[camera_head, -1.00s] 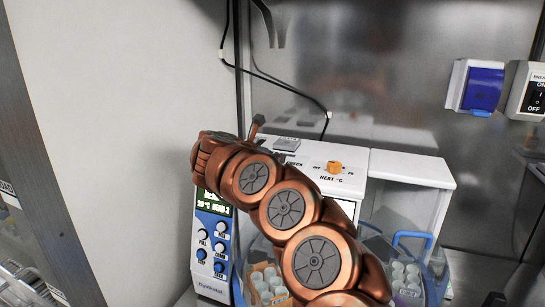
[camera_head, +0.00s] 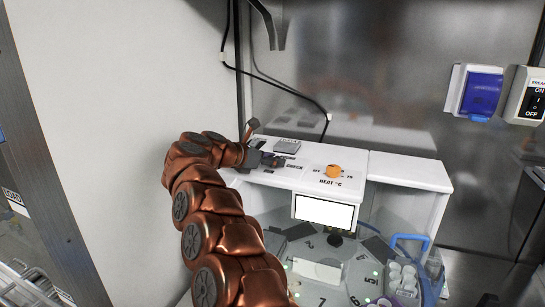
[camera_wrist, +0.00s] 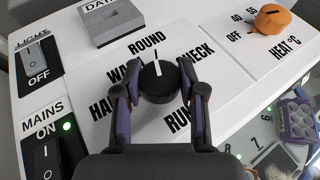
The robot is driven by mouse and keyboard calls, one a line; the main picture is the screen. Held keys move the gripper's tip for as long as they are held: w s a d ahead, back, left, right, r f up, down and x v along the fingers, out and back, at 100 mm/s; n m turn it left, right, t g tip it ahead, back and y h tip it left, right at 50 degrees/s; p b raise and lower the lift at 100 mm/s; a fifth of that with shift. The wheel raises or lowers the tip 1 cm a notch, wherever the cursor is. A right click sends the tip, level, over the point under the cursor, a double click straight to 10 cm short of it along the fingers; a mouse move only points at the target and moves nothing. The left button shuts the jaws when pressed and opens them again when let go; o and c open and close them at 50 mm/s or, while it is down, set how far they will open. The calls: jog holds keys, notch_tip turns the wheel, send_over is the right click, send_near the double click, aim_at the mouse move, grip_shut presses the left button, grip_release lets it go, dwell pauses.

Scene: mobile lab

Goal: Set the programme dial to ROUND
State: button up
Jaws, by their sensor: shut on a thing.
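The programme dial (camera_wrist: 158,82) is a round black knob with a white pointer line, seen in the wrist view. Its line points up the panel, towards the printed word ROUND (camera_wrist: 147,40). CHECK (camera_wrist: 193,58) is printed to the right, RUN (camera_wrist: 178,121) below right, and partly covered words are on the left. My gripper (camera_wrist: 158,72) is shut on the dial, one finger on each side. In the head view my gripper (camera_head: 268,159) is at the left part of the white panel top (camera_head: 310,180), and it hides the dial there.
An orange HEAT knob (camera_wrist: 272,19) is to the right; it also shows in the head view (camera_head: 333,171). LIGHT (camera_wrist: 35,53) and MAINS (camera_wrist: 48,150) switches are at the left. A grey block (camera_wrist: 112,21) is behind. A numbered carousel (camera_head: 322,283) is below the panel.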

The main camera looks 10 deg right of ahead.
jog(key=shift+r+m+g+p, duration=0.1)
jog(key=shift+m+g+p, duration=0.4)
jog(key=shift+g+p, duration=0.1)
dwell(0.5)
jog(key=o, duration=1.2)
jog(key=shift+c, duration=0.2)
jog(key=v, duration=1.2)
jog(key=shift+a, duration=0.1)
